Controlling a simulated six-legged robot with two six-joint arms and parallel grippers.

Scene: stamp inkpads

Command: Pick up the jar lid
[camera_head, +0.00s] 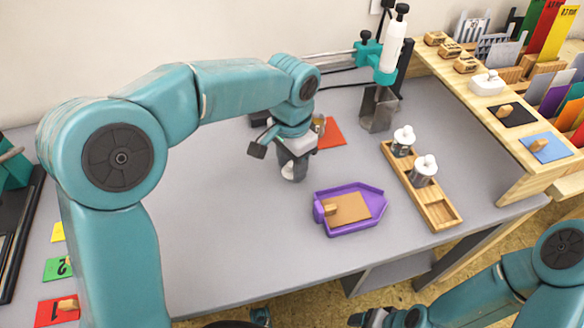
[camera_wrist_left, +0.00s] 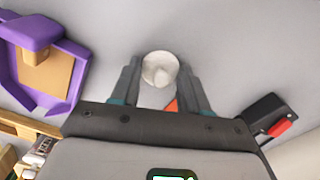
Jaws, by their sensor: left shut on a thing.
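In the left wrist view, a round pale grey-white piece, which looks like the jar lid (camera_wrist_left: 160,69), sits between the fingers of my left gripper (camera_wrist_left: 158,82). In the head view my left gripper (camera_head: 293,172) points down over the grey table, left of the purple tray, and is shut on this piece. The fingers hide most of it there. A small metallic jar (camera_head: 319,125) stands just behind the gripper, beside a red-orange pad (camera_head: 331,136). My right gripper (camera_head: 372,318) shows only partly at the bottom edge, and its jaws are unclear.
A purple tray (camera_head: 376,208) with a brown pad lies right of the left gripper. A wooden tray (camera_head: 442,212) holds two jars with white knobbed lids. A clamp stand and a wooden shelf stand further back and right.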

